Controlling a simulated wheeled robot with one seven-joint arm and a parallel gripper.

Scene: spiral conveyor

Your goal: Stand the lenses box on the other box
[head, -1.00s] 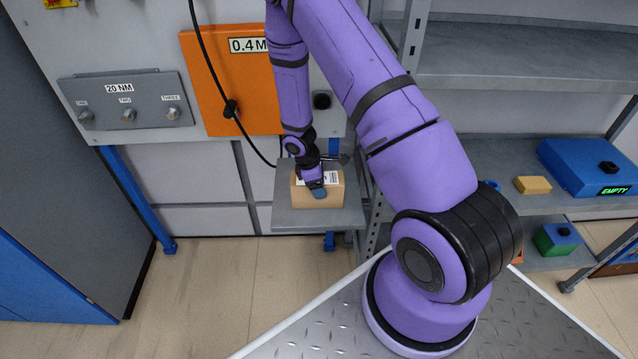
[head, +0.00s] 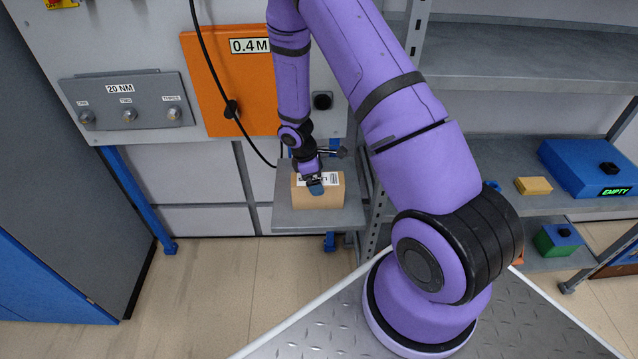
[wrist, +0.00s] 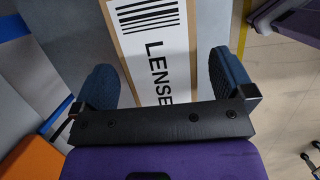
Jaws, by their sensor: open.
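The lenses box (head: 333,198) is a brown carton with a white label on top. It lies on a small grey shelf below the orange panel. In the wrist view the lenses box (wrist: 157,50) shows a barcode and the letters "LENSE". My gripper (head: 315,184) is over the box in the head view, covering part of its label. In the wrist view my gripper (wrist: 165,82) is open, with one blue finger on each side of the box and gaps visible beside it. I cannot make out a second carton.
The small grey shelf (head: 288,217) has bare room around the box. A black cable (head: 207,62) hangs to its left. A rack on the right holds a yellow block (head: 533,186), a blue case (head: 588,166) marked EMPTY and a green-and-blue box (head: 557,239).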

